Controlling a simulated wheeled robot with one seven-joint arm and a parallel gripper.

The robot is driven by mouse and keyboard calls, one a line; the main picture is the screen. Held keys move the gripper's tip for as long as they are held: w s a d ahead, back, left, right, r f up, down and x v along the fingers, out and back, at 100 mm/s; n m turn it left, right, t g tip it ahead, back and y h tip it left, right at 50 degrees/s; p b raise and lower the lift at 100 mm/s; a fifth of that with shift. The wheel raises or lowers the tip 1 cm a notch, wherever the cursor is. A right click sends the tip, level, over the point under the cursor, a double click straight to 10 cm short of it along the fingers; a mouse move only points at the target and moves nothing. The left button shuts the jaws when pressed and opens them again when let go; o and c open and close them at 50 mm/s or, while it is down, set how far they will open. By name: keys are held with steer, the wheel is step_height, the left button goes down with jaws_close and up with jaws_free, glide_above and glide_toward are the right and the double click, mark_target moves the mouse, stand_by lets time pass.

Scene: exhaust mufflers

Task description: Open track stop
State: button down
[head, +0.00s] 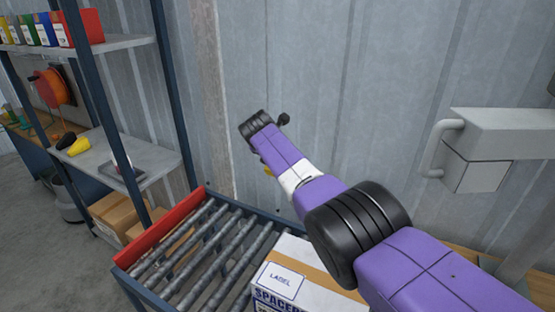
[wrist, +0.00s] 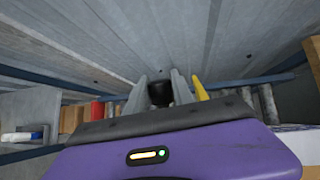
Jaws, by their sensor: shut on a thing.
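The roller track (head: 210,250) runs at lower middle in the head view. A raised red plate (head: 157,240) stands along its left end, and a red piece shows at left in the wrist view (wrist: 97,110). In the wrist view my gripper (wrist: 160,88) has its two grey fingers on either side of a dark, knob-like thing (wrist: 160,94), shut on it. A yellow piece (wrist: 201,90) stands just right of the fingers. In the head view my purple arm hides the fingers; a bit of yellow (head: 268,171) shows beside it.
A white and brown box labelled SPACER (head: 285,272) sits on the track's right part, close under my arm. A corrugated wall (head: 330,60) stands behind. Shelves (head: 135,160) with cartons are at left, and a grey wall-mounted fixture (head: 480,165) is at right.

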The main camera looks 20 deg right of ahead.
steer(key=c, duration=1.1)
jaws_free()
steer(key=shift+p+v, duration=0.85)
steer(key=shift+v, duration=3)
